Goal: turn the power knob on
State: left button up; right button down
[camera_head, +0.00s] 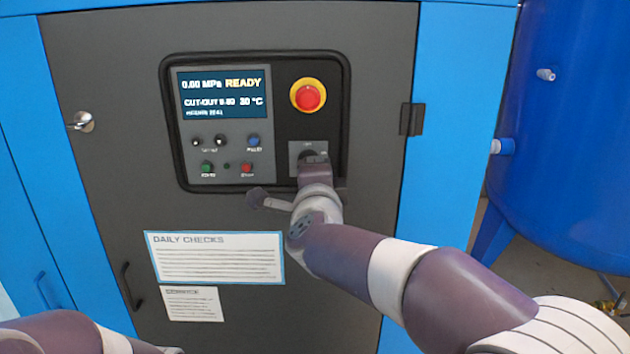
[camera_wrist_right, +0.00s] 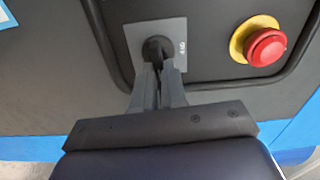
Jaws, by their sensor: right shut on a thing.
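The power knob (camera_wrist_right: 157,48) is a black rotary knob on a grey square plate (camera_wrist_right: 172,30), in the right wrist view. A small label by it is too blurred to read for sure. My right gripper (camera_wrist_right: 158,68) is shut on the knob, its fingers at either side of it. In the head view my right gripper (camera_head: 314,165) covers most of the knob, and only the top of the plate (camera_head: 308,146) shows, below the red stop button. The display (camera_head: 223,92) reads READY and 0.00 MPa. My left gripper is not in view; only part of my left arm shows at bottom left.
A red mushroom button (camera_head: 307,96) on a yellow ring sits just above the knob. Small coloured buttons (camera_head: 247,168) lie to its left. The dark door has a handle (camera_head: 131,287), a lock (camera_head: 82,121) and a hinge (camera_head: 411,119). A blue tank (camera_head: 570,130) stands at right.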

jog(key=shift+f+m, duration=0.1)
jog(key=shift+m, duration=0.4)
jog(key=c, duration=1.2)
grip_release()
jog(key=s, duration=1.2)
jog(key=shift+s+b, duration=0.3)
jog(key=shift+s, duration=0.05)
